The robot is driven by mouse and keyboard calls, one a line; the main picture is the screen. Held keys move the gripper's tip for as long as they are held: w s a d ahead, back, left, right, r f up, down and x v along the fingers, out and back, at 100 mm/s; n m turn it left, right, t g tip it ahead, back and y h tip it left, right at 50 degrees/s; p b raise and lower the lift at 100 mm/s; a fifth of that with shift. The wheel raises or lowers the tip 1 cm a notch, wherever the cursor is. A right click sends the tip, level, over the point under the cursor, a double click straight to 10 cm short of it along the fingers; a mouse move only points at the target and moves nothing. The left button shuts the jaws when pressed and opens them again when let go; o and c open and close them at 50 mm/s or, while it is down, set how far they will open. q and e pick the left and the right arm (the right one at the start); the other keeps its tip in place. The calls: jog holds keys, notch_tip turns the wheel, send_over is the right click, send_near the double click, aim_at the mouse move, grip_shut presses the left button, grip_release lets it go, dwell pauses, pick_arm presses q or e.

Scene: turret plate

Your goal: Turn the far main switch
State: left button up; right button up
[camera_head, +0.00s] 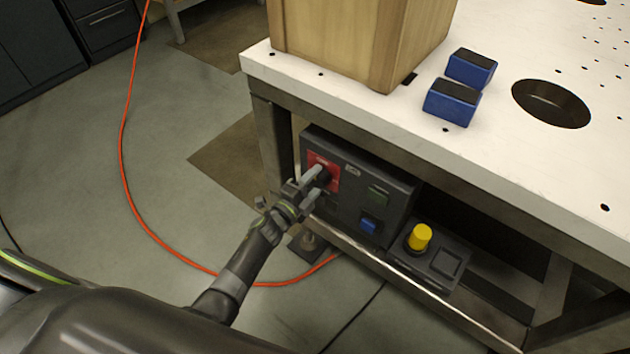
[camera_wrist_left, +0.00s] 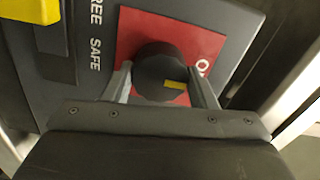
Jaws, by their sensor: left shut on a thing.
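The main switch is a round black knob (camera_wrist_left: 163,72) with a yellow mark, on a red plate (camera_wrist_left: 205,42) on a dark control box (camera_head: 348,205) under the table. In the head view the red plate (camera_head: 318,166) is partly covered by my gripper. My left gripper (camera_head: 318,183) reaches the switch from the lower left. In the left wrist view its fingers (camera_wrist_left: 162,85) stand on both sides of the knob and are shut on it. The yellow mark points toward the right side of that view, near the partly hidden lettering. My right gripper is not in view.
A yellow knob (camera_head: 419,237) stands on a lower panel to the right. A wooden crate (camera_head: 345,40) and blue blocks (camera_head: 452,103) sit on the white tabletop (camera_head: 500,150). An orange cable (camera_head: 122,140) crosses the floor.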

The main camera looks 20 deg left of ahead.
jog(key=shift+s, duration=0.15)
pick_arm(q)
jog(key=o, duration=1)
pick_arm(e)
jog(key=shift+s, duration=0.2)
pick_arm(q)
jog(key=shift+s, duration=0.15)
jog(key=shift+s+a, duration=0.15)
jog(key=shift+s, duration=0.15)
jog(key=v, duration=1.6)
jog(key=shift+s+p, duration=0.3)
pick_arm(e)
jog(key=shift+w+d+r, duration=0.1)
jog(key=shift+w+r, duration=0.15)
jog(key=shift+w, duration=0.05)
pick_arm(q)
jog(key=shift+a+f, duration=0.1)
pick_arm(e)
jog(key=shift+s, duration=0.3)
